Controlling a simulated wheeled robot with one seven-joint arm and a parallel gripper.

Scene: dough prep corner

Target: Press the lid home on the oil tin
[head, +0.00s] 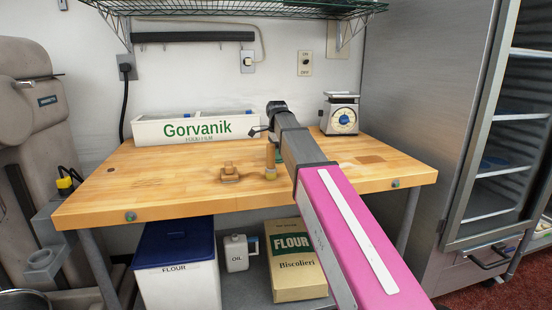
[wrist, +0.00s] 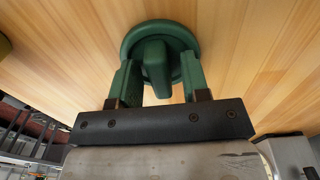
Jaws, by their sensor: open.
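A round green lid (wrist: 130,38) with a raised grip bar (wrist: 157,65) shows from above in the wrist view. My gripper (wrist: 160,72) is open, with one green finger on each side of the bar. I cannot tell whether the fingers touch it. Any tin under the lid is hidden, and so is how the lid sits. In the head view my arm covers most of this spot; only a sliver of green (head: 278,154) shows beside it. A white jug marked OIL (head: 237,254) stands on the shelf below the table.
The wooden table (head: 130,185) has free room at left. A Gorvanik box (head: 160,131) and a scale (head: 341,114) stand at the back. A wire shelf (head: 230,9) hangs above.

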